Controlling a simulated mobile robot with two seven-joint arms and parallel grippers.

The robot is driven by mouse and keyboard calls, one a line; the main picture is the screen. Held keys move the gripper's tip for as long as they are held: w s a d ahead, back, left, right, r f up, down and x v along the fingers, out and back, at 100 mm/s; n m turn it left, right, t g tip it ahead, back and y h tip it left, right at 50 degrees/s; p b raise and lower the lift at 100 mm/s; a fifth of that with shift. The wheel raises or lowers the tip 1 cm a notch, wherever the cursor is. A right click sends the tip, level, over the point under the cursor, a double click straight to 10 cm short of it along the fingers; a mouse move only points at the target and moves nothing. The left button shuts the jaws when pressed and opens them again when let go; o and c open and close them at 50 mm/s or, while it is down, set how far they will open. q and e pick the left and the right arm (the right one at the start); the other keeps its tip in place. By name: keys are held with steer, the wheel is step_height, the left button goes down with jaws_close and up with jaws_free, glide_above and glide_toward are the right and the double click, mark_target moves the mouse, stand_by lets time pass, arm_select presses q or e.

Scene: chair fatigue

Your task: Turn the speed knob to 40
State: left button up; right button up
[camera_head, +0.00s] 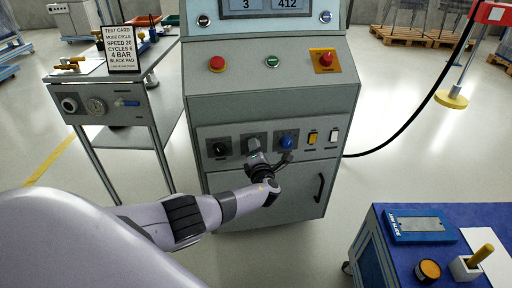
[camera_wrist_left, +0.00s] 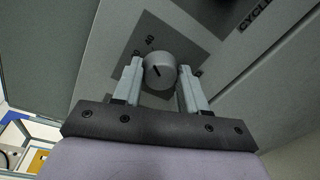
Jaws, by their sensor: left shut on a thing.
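A round grey knob (camera_wrist_left: 159,71) with a dark pointer mark on its face sits on a dark square plate (camera_wrist_left: 183,36) in the left wrist view. A mark that looks like 40 is on the plate near the knob. My left gripper (camera_wrist_left: 160,88) is shut on this knob, one finger on each side. In the head view my left gripper (camera_head: 262,163) is at the panel, just below the grey knob (camera_head: 253,142), and hides part of it. The exact setting cannot be read in the head view. My right gripper is not in view.
A black knob (camera_head: 219,149) and a blue knob (camera_head: 287,141) flank the grey one. A yellow switch (camera_head: 312,138) and a white switch (camera_head: 334,134) are to the right. A test card (camera_head: 121,48) reads speed 20. A blue cart (camera_head: 377,257) stands front right.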

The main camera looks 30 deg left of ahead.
arm_select(q)
steer(key=shift+f+m, duration=0.1)
steer(key=shift+m, duration=0.4)
steer(key=shift+s, duration=0.1)
steer(key=o, duration=1.1)
steer(key=shift+c, duration=0.2)
steer(key=p+v, duration=0.5)
steer(key=v, duration=0.2)
steer(key=shift+d, duration=0.1)
